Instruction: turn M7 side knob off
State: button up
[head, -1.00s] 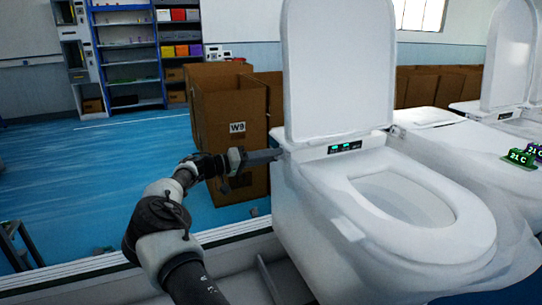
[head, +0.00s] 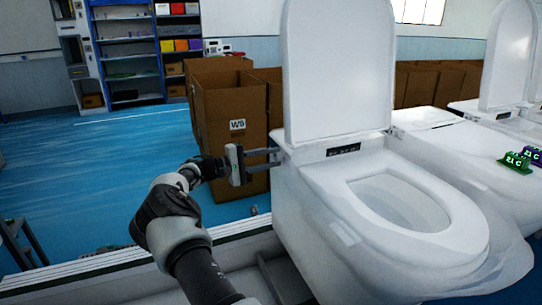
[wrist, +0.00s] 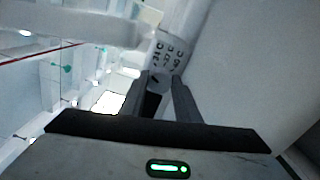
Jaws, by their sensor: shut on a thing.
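The near white toilet (head: 300,205) stands with its lid (head: 338,75) raised. A dark display strip (head: 343,149) on its rear deck shows no green digits. My gripper (head: 277,157) reaches the toilet's left side, below the lid hinge. In the wrist view, my gripper (wrist: 163,85) has its two fingers on either side of a small round grey side knob (wrist: 158,76) and is shut on it. A dark mark shows on the knob's face. In the head view the knob is mostly hidden by the fingers. No M7 label is readable.
Cardboard boxes (head: 228,115), one marked W9, stand behind my gripper. More white toilets (head: 465,150) stand to the right, with a green 21 C tag (head: 515,163) on one. A pale rail (head: 110,265) runs along the line's front left. Blue floor (head: 95,165) lies open to the left.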

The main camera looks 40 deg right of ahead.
jog(key=shift+n+p, duration=0.45)
jog(key=shift+n, duration=1.05)
jog(key=o, duration=1)
jog(key=shift+o, duration=0.2)
jog(key=shift+a, duration=0.15)
jog(key=v, duration=1.7)
jog(key=shift+a, duration=0.15)
jog(key=shift+s, duration=0.1)
